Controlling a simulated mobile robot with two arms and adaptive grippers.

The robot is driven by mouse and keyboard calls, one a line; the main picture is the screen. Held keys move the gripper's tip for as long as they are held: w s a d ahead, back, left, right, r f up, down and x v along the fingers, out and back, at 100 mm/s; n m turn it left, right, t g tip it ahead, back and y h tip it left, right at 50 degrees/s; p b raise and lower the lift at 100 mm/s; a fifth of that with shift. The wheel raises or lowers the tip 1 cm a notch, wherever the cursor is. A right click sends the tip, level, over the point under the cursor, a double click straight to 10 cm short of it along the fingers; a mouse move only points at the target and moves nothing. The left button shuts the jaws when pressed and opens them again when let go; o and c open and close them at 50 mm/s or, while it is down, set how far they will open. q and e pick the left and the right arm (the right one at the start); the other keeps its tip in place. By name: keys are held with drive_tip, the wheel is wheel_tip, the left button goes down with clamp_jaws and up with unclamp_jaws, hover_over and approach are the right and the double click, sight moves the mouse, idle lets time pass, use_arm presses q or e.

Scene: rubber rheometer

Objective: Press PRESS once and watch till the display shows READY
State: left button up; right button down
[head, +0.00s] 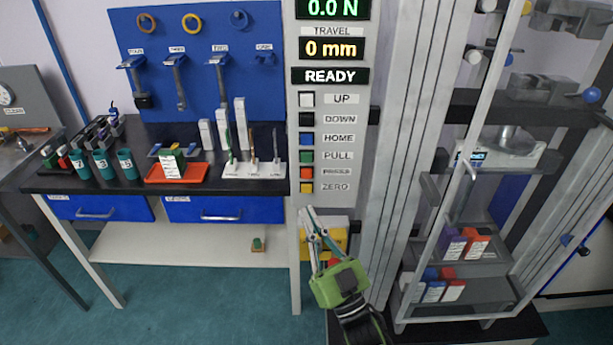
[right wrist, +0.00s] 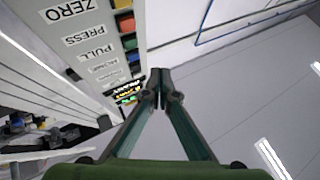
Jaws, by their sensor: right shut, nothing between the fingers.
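The control panel (head: 330,130) stands upright in the middle of the head view. Its status display (head: 330,76) reads READY, above it the travel display (head: 331,48) reads 0 mm and the top one (head: 333,8) reads 0.0 N. The orange PRESS button (head: 306,172) sits between the green PULL and yellow ZERO buttons. In the right wrist view the PRESS button (right wrist: 127,24) shows at the upper left. My right gripper (head: 307,212) is shut and empty, its fingertips below the button column. In the right wrist view its tips (right wrist: 159,80) meet, apart from the buttons. My left gripper is not in view.
A yellow box (head: 338,238) is on the lower panel behind my right gripper. To the right stands a metal frame (head: 385,130) with shelves of coloured boxes (head: 452,245). A workbench (head: 100,183) with tools and an orange tray (head: 155,180) is at left. Floor in front is clear.

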sight(307, 174)
drive_tip(key=shift+s+a+r+y, duration=0.15)
drive_tip(key=shift+r+y, duration=0.15)
drive_tip(key=shift+r, duration=0.2)
drive_tip(key=shift+w+b, duration=2.4)
drive_tip(key=shift+w, duration=2.05)
drive_tip(key=shift+w, duration=0.1)
drive_tip(key=shift+w, duration=0.35)
